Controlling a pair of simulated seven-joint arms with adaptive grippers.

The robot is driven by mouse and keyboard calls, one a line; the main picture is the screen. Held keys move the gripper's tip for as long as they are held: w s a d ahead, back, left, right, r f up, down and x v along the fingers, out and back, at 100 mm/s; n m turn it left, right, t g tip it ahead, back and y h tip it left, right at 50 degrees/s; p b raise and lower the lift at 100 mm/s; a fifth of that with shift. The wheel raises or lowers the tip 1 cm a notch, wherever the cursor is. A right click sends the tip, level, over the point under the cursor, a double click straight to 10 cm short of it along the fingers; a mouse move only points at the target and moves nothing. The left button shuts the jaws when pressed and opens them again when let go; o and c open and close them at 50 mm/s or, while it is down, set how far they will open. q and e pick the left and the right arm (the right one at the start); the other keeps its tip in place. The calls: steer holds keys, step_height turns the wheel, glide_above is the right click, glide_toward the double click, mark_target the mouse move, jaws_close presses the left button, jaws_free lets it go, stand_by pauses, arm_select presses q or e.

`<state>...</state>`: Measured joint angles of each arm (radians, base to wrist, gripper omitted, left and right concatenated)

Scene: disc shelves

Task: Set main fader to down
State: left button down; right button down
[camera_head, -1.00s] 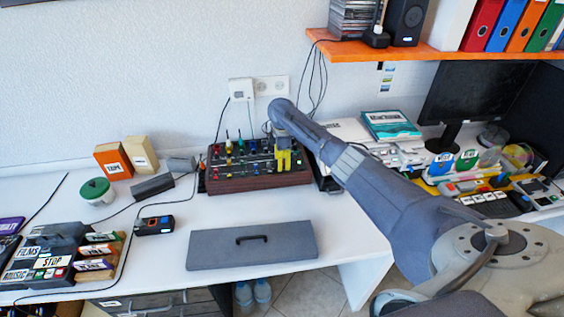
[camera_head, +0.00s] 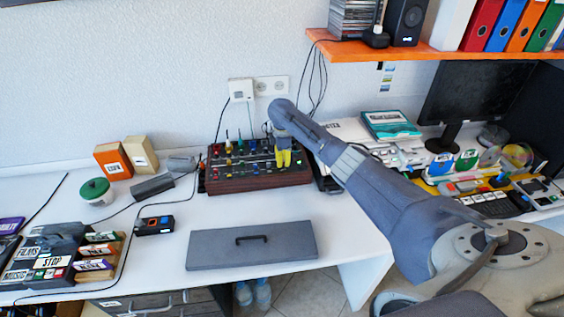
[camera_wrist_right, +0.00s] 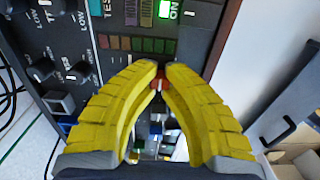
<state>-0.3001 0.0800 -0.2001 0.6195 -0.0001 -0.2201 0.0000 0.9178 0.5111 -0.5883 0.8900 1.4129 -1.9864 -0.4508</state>
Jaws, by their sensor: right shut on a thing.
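The mixer (camera_head: 240,184) is a dark panel with wooden sides, rows of coloured knobs and faders, and stands at the back of the white desk. My right gripper (camera_head: 283,164) points down at the right part of its panel. In the right wrist view its yellow fingers (camera_wrist_right: 160,73) close around a small red fader cap (camera_wrist_right: 160,85), which seems to be the main fader. Its fingertips hide much of the cap, and its slot position cannot be told. A lit green ON switch (camera_wrist_right: 170,9) shows above it. My left gripper is not in view.
A grey lidded panel with a handle (camera_head: 215,254) lies in front of the mixer. A small black device (camera_head: 153,226) and a green-lidded pot (camera_head: 95,192) stand to the left. An orange shelf (camera_head: 440,56) hangs at the upper right. The desk right before the mixer is clear.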

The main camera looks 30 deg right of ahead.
steer(key=shift+a, duration=0.3)
stand_by(0.5)
steer(key=c, duration=1.6)
jaws_free()
steer(key=shift+r, duration=0.15)
steer(key=o, duration=0.3)
steer(key=r, duration=0.9)
steer(key=shift+s+d, duration=0.15)
steer(key=shift+d, duration=0.05)
steer(key=shift+r, duration=1.35)
